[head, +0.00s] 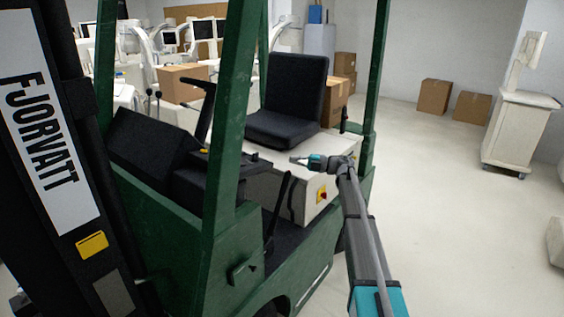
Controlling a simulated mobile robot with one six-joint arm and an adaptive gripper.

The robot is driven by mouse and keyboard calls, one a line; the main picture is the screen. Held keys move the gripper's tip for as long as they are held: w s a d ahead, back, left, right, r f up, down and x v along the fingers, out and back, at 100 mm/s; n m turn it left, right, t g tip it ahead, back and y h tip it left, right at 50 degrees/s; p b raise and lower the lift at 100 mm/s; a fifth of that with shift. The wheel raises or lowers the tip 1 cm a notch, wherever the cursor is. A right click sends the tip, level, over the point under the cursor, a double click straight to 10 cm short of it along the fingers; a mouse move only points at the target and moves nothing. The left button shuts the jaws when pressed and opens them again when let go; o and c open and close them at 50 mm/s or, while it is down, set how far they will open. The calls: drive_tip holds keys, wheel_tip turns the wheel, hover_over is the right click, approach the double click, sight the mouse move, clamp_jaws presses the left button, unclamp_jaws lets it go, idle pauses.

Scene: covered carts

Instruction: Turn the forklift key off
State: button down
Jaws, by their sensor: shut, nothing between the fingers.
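The forklift (185,240) is green with a black seat, and it fills the left and middle of the head view. I cannot make out the key; at this size no key stands out on the dark console (190,185) below the steering wheel (205,87). My gripper (294,159) reaches in from the right side and points left toward the console. It is shut and empty, in front of the seat and seemingly above the floor well. It appears apart from the console.
A green post (232,110) stands in front of part of the console. A red and yellow switch (321,194) is on the pale seat base, below my gripper. The black seat (288,98) is behind it. Open floor (455,240) lies to the right, with a white cart (515,130) beyond.

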drive_tip(key=shift+v, duration=0.9)
drive_tip(key=shift+w, duration=0.2)
